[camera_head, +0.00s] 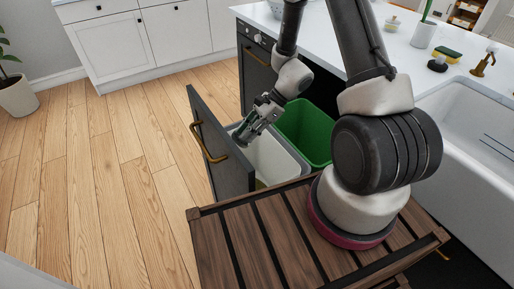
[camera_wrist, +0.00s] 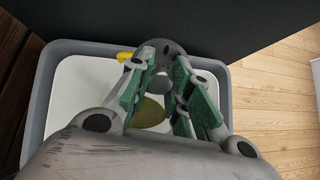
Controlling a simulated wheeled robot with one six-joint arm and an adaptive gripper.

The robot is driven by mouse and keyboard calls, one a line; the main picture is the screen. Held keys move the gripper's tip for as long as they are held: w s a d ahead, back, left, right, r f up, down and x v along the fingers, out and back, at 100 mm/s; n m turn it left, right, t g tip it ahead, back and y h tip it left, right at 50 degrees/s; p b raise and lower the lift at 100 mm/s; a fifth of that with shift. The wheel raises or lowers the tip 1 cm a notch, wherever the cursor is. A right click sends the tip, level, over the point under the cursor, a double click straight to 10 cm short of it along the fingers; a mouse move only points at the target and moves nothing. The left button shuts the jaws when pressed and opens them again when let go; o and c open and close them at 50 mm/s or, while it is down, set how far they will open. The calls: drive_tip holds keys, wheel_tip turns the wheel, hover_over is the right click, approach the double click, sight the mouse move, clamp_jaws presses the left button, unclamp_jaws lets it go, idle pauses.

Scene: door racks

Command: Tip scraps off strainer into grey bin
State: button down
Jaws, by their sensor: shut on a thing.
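The grey bin (camera_head: 292,172) stands in a pulled-out drawer, with a grey rim and pale inside. My gripper (camera_head: 243,137) is over its left side, pointing down. In the wrist view, the bin rim (camera_wrist: 38,105) surrounds my gripper (camera_wrist: 160,70), whose green-padded fingers are shut on a small grey rounded piece, which looks like the strainer (camera_wrist: 174,47). Its face is mostly hidden by the fingers. A yellow scrap (camera_wrist: 125,57) shows beside it; I cannot tell whether it touches the strainer. An olive round scrap (camera_wrist: 150,113) shows lower, between the fingers, against the bin's pale inside.
A green bin (camera_head: 308,128) stands behind the grey one. The drawer front (camera_head: 226,165) with a brass handle (camera_head: 205,145) is close to my gripper's left. The counter and white sink (camera_head: 480,125) are at the right. Wooden floor (camera_head: 110,170) is clear at left.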

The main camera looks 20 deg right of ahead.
drive_tip(key=shift+d+r+y, duration=0.1)
drive_tip(key=shift+d+y, duration=0.1)
drive_tip(key=shift+y, duration=1.2)
drive_tip(key=shift+d+r+y, duration=0.1)
drive_tip(key=shift+d+y, duration=0.05)
drive_tip(key=shift+y, duration=1.25)
idle(0.8)
drive_tip(key=shift+d+y, duration=0.65)
drive_tip(key=shift+y, duration=0.25)
drive_tip(key=shift+d+y, duration=0.15)
drive_tip(key=shift+y, duration=1.1)
drive_tip(key=shift+d+y, duration=0.15)
drive_tip(key=shift+y, duration=1.1)
idle(1.0)
